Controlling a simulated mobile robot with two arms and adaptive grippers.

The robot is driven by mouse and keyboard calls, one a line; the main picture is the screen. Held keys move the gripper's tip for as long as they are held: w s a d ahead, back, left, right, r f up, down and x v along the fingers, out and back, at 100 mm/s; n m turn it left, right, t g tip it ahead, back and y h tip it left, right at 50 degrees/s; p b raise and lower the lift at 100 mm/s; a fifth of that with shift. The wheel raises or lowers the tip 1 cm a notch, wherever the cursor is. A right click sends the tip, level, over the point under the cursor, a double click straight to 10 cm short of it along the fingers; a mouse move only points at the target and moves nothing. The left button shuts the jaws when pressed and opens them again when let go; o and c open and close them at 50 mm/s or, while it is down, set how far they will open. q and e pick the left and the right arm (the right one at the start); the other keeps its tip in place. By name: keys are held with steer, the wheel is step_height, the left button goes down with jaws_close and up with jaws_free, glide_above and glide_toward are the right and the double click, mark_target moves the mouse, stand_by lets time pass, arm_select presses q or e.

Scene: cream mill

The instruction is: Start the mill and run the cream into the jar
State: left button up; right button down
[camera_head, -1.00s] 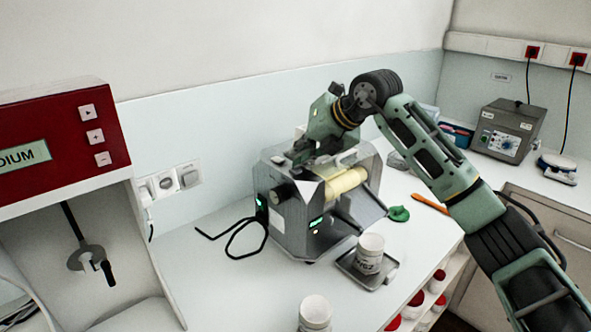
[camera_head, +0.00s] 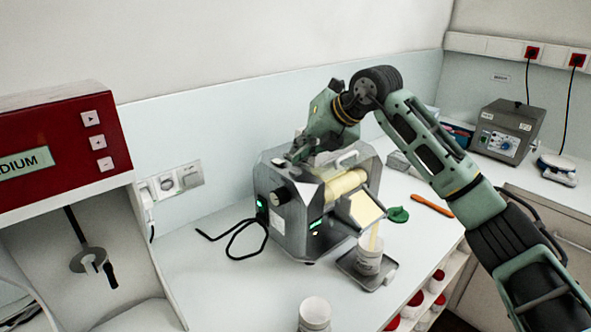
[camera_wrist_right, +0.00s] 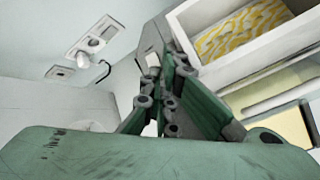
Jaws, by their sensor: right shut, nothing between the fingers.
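The grey mill (camera_head: 299,218) stands on the white bench with green lights lit on its side and front. Pale yellow cream coats its roller (camera_head: 345,184) and the sloping apron (camera_head: 367,206). A stream of cream runs from the apron's lower edge into the white jar (camera_head: 368,262), which stands upright on a small grey tray (camera_head: 356,276). My right gripper (camera_head: 294,158) is shut and empty above the mill's left top edge. In the right wrist view the shut fingers (camera_wrist_right: 154,55) are beside the hopper (camera_wrist_right: 185,27), which holds streaky yellow cream. My left gripper is out of view.
A second white jar (camera_head: 314,312) stands at the front edge. A green lump (camera_head: 398,215) and an orange spatula (camera_head: 431,204) lie right of the mill. A black cable (camera_head: 243,239) lies on its left. A red device (camera_head: 62,140) stands at far left.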

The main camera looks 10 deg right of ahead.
step_height(320, 180, up, 5)
steer(key=p, duration=0.3)
stand_by(0.9)
